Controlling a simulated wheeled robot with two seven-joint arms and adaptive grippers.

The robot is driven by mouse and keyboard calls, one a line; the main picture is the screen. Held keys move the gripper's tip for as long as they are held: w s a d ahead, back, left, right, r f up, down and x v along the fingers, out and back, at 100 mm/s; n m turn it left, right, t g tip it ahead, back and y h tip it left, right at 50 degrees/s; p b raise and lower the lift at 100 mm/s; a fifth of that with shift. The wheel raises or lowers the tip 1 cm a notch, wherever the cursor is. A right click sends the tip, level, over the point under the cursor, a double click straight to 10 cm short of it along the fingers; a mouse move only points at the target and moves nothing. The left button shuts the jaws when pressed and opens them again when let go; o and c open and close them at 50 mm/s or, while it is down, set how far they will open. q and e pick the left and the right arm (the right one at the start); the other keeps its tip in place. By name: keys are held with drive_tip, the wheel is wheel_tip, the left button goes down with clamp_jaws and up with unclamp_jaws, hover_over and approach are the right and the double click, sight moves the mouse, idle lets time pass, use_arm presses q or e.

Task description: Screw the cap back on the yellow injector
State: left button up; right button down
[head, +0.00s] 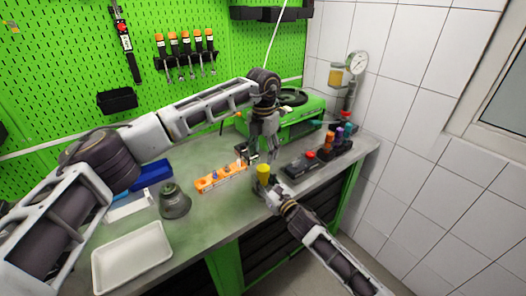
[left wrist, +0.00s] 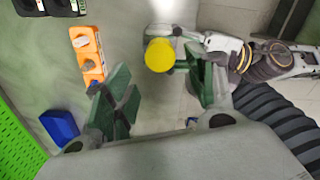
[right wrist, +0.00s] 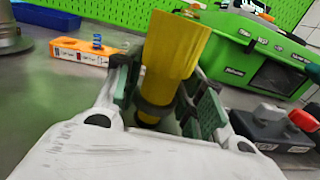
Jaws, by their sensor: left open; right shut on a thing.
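The yellow injector (head: 263,172) is held upright above the front part of the bench. My right gripper (head: 270,191) is shut on it. In the right wrist view the injector (right wrist: 176,50) stands between the fingers, wide at the top and narrower below, with a dark ring low down. In the left wrist view its top (left wrist: 159,55) is a plain yellow disc; I cannot tell whether that is a cap. My left gripper (head: 262,145) points down just above the injector. In its wrist view the fingers (left wrist: 158,95) are spread and empty. I cannot make out a separate cap.
An orange holder (head: 221,179) with small parts lies left of the injector. A green machine (head: 300,120) stands behind, and a dark rack with bottles (head: 320,159) is to the right. A grey bell-shaped object (head: 174,201) and a white tray (head: 132,260) are on the left.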

sight(263, 168)
idle(0.6)
use_arm(q)
drive_tip(key=shift+f, duration=4)
drive_tip(key=c, duration=1.1)
drive_tip(key=o, duration=1.2)
drive_tip(key=shift+c, duration=0.2)
drive_tip(key=shift+r, duration=2.25)
drive_tip(key=shift+o, duration=0.2)
